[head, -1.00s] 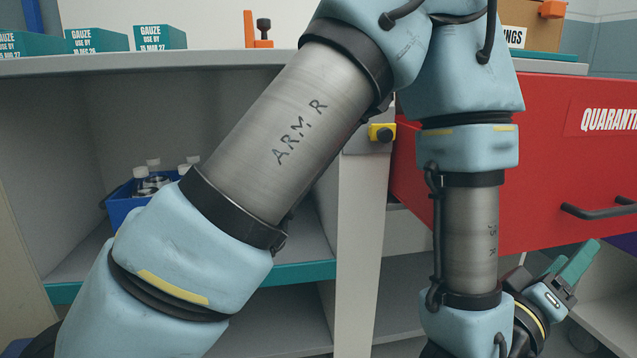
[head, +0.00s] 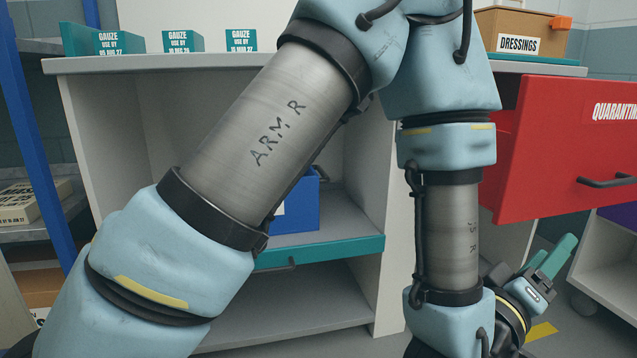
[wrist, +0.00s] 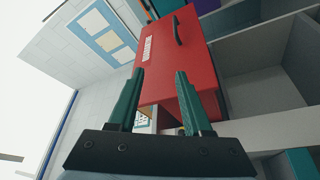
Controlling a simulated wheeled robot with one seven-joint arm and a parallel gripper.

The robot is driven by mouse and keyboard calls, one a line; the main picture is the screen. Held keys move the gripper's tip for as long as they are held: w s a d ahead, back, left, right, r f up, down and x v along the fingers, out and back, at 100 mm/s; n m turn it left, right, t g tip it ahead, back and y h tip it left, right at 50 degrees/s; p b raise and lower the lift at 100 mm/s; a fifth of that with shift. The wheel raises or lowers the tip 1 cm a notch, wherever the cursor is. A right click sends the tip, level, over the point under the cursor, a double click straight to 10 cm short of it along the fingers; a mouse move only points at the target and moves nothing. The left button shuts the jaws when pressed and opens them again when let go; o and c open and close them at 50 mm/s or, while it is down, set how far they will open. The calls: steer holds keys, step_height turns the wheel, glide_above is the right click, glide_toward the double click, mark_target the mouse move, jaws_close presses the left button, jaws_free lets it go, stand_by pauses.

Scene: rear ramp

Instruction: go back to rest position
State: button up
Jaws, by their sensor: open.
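My gripper (head: 552,262) is at the lower right of the head view, at the end of my folded light-blue arm. In the wrist view its two teal fingers (wrist: 160,100) stand apart with nothing between them. The gripper is open and empty, apart from the furniture. A red drawer marked QUARANTINE (head: 565,150) stands pulled out above and behind the gripper in the head view. The same red drawer (wrist: 175,75) shows beyond the fingertips in the wrist view. My arm hides part of the shelf unit behind it.
A white shelf unit (head: 120,64) carries several teal gauze boxes (head: 183,41) and a DRESSINGS carton (head: 522,32). A blue bin (head: 303,205) sits on its inner shelf. A blue post (head: 38,140) and a rack with cartons (head: 30,203) stand at left. Floor shows below the gripper.

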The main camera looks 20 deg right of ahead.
steer(key=w+a+f+t+y, duration=0.1)
steer(key=w+a+f+y, duration=0.15)
steer(key=w, duration=0.55)
steer(key=w+a+f+t+y, duration=0.1)
steer(key=w+f+y, duration=0.15)
steer(key=w, duration=0.55)
steer(key=w+a+f+y+p, duration=0.2)
steer(key=w+a+y, duration=0.4)
steer(key=w+a, duration=0.55)
steer(key=w+a+f+g+y, duration=0.25)
steer(key=a+y, duration=0.25)
steer(key=a, duration=1.2)
steer(key=s+a+r+n+g+y, duration=0.1)
steer(key=s+a+g+y, duration=0.15)
steer(key=a, duration=0.55)
steer(key=s+a+r+n+g+y, duration=0.1)
steer(key=s+a, duration=0.2)
steer(key=a, duration=0.5)
step_height(320, 180, up, 38)
steer(key=p, duration=3.8)
steer(key=shift+p, duration=0.35)
